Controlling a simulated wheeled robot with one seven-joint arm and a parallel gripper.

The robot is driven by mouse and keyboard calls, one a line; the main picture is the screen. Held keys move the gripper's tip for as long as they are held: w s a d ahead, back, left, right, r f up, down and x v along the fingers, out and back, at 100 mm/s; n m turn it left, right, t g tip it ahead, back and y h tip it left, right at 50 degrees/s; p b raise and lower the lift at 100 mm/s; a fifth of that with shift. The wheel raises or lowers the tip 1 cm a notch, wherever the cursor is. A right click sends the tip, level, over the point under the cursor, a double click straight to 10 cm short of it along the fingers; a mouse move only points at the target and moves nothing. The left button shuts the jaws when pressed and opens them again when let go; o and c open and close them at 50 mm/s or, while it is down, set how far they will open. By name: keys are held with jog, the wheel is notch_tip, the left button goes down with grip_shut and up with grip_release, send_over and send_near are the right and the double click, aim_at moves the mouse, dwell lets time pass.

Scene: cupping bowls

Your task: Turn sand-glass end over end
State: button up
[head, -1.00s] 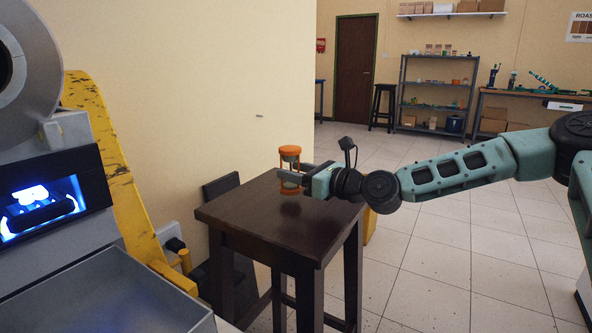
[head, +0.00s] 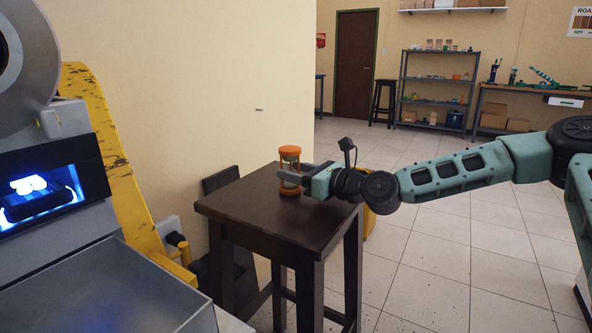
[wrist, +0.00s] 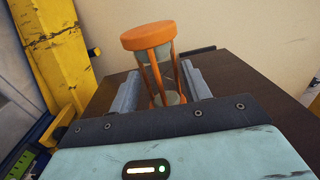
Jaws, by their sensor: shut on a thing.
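The sand-glass (head: 289,153) has orange end caps, orange posts and a clear glass body. It stands upright at the far part of a dark wooden table (head: 262,218), its base at or very near the top. My gripper (head: 290,178) reaches in level from the right and is shut on its lower middle. In the wrist view the sand-glass (wrist: 150,42) stands between the two grey fingers, its orange top cap above them. Pale sand shows low in the glass there.
A grey machine with a lit window (head: 38,195) and a tray stands at the left. A yellow scuffed frame (head: 112,150) is beside it. The wall is behind the table. The table top around the sand-glass is clear.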

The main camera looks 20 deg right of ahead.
jog(key=o, duration=1)
jog(key=shift+o, duration=0.2)
jog(key=p+v, duration=0.2)
jog(key=v, duration=1.5)
jog(key=shift+d, duration=0.2)
jog(key=shift+s, duration=0.15)
